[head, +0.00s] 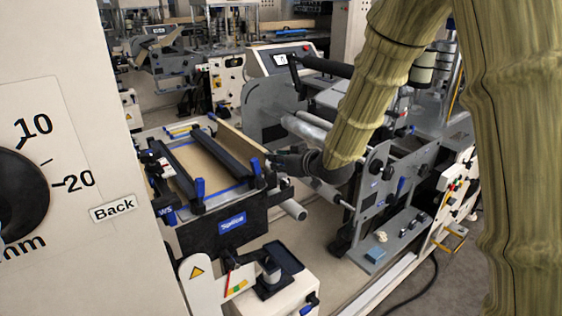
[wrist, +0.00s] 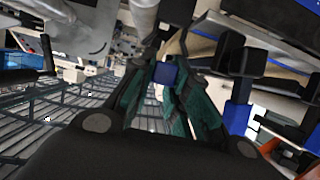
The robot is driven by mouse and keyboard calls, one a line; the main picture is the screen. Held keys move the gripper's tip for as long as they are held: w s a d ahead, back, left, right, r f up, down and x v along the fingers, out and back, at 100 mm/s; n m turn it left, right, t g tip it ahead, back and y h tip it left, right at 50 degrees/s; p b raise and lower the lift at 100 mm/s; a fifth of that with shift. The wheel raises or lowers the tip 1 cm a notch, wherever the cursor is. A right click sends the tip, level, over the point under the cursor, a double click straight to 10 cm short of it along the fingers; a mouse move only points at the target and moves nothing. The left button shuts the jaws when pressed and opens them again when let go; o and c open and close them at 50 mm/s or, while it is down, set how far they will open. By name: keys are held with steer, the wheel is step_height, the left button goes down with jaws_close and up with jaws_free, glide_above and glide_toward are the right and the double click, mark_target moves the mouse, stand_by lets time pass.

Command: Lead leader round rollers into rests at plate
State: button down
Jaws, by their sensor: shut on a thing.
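My gripper (head: 283,163) is at the right edge of the splice table (head: 230,222) in the head view, with its fingers largely hidden there. In the wrist view its fingertips (wrist: 163,72) are closed on a small blue piece (wrist: 165,74), apparently the end of the leader. The tan kraft leader (head: 236,142) slopes along the table's right side toward my gripper. Silver rollers (head: 306,131) lie behind my arm, and a lower roller end (head: 293,210) sticks out below the gripper. The grey side plate (head: 384,172) stands to the right; I cannot make out its rests.
Dark bars (head: 223,150) with blue handles (head: 200,188) cross the table. A control screen (head: 282,60) stands behind. A large cream panel (head: 60,190) with a dial blocks the left foreground. Floor shows at the lower right.

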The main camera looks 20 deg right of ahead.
steer(key=shift+w+a, duration=0.15)
steer(key=shift+w, duration=0.05)
stand_by(0.4)
steer(key=d, duration=0.1)
steer(key=w+d+p, duration=0.1)
steer(key=d, duration=0.2)
steer(key=shift+w+d+f, duration=0.1)
steer(key=shift+w+f, duration=0.05)
steer(key=shift+w, duration=0.15)
steer(key=shift+d, duration=0.1)
steer(key=d, duration=0.1)
steer(key=w+d+p, duration=0.1)
steer(key=d, duration=0.1)
steer(key=w+d+f, duration=0.1)
steer(key=d, duration=0.1)
steer(key=shift+p, duration=0.35)
